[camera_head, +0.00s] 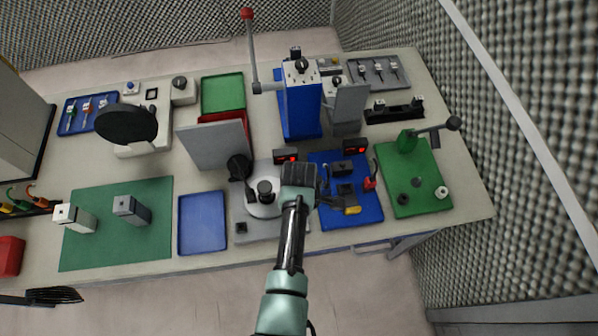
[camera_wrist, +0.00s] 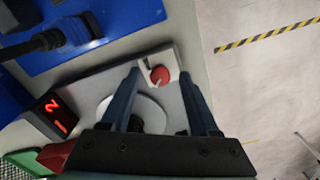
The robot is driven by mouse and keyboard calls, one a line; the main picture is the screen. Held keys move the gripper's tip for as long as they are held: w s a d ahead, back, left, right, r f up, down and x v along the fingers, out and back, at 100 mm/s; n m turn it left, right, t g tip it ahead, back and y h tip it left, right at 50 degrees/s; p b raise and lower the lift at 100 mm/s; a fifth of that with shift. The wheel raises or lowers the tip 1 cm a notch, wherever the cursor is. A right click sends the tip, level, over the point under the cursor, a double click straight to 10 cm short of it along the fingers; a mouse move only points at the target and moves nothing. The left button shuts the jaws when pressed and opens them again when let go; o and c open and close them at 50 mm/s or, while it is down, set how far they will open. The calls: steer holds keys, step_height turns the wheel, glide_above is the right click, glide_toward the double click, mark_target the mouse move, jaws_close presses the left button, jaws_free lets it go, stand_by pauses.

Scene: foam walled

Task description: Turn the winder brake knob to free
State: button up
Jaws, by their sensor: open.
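The winder is a grey base plate (camera_head: 250,230) with a pale round disc (camera_head: 264,208) and a black hub. Its brake knob looks to be the red round knob (camera_wrist: 160,76) on a light grey block at the plate's corner in the wrist view. A pale pointer mark runs from the knob toward the picture's bottom. My gripper (camera_wrist: 160,72) is open, with a dark finger on each side of the knob in the picture. I cannot tell the height gap or any contact. In the head view my gripper (camera_head: 299,177) and arm hide the knob.
A red-digit display (camera_head: 287,155) stands just behind the winder. A blue mat (camera_head: 335,215) with black parts and cables lies close on the right, and a blue tray (camera_head: 203,222) on the left. A grey panel (camera_head: 212,146) stands behind left. Floor is open past the bench edge.

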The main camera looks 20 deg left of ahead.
step_height(320, 180, up, 13)
steer(key=b, duration=0.1)
stand_by(0.3)
steer(key=shift+f, duration=0.15)
